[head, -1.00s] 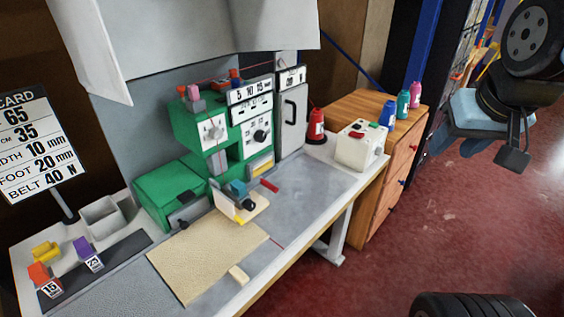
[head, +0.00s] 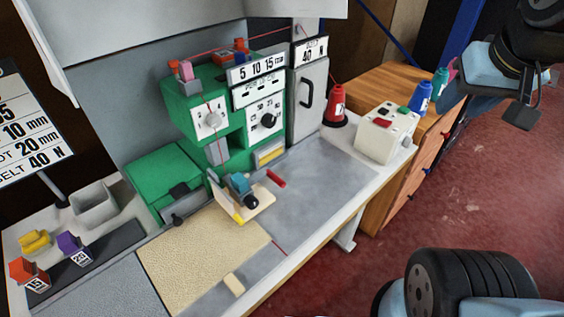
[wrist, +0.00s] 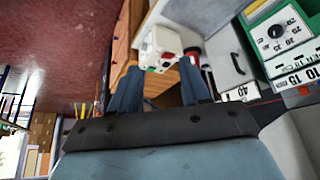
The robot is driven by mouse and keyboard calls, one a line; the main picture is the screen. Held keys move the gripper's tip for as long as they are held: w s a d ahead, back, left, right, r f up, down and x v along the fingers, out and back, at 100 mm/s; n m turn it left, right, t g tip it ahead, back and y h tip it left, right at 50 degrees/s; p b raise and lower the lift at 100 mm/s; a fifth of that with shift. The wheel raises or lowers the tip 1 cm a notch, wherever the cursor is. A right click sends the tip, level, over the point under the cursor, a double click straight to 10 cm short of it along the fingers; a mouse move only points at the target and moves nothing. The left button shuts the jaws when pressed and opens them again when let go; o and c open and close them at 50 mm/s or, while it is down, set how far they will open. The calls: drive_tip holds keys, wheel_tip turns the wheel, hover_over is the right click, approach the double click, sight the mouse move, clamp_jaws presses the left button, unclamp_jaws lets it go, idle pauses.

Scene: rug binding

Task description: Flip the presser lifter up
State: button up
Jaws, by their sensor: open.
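The green sewing machine (head: 185,105) stands at the back of the worktable, with dials and number plates on its front. Its presser area (head: 240,196) has a teal block, a black knob and a cream plate low at the front. A short red bar (head: 276,179) sticks out to the right of it; I cannot tell for sure whether this is the presser lifter. My gripper (wrist: 160,78) is open and empty in the wrist view, its two blue fingers apart. It is in the air, well away from the machine.
A cream control box (head: 383,140) with coloured buttons and a red thread cone (head: 336,103) stand at the table's right end. A wooden drawer cabinet (head: 400,190) is beyond. A beige rug piece (head: 195,255) lies in front. Red floor (head: 490,190) is open at right.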

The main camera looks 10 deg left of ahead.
drive_tip(key=n+g+y, duration=0.1)
drive_tip(key=n+g, duration=0.6)
drive_tip(key=n, duration=0.3)
hover_over(278, 178)
drive_tip(key=w+d, duration=0.2)
wheel_tip(278, 178, down, 19)
drive_tip(key=f, duration=0.4)
drive_tip(key=s+a+f, duration=0.1)
drive_tip(key=f, duration=0.8)
drive_tip(key=shift+s+a, duration=0.35)
drive_tip(key=shift+a, duration=0.05)
clamp_jaws()
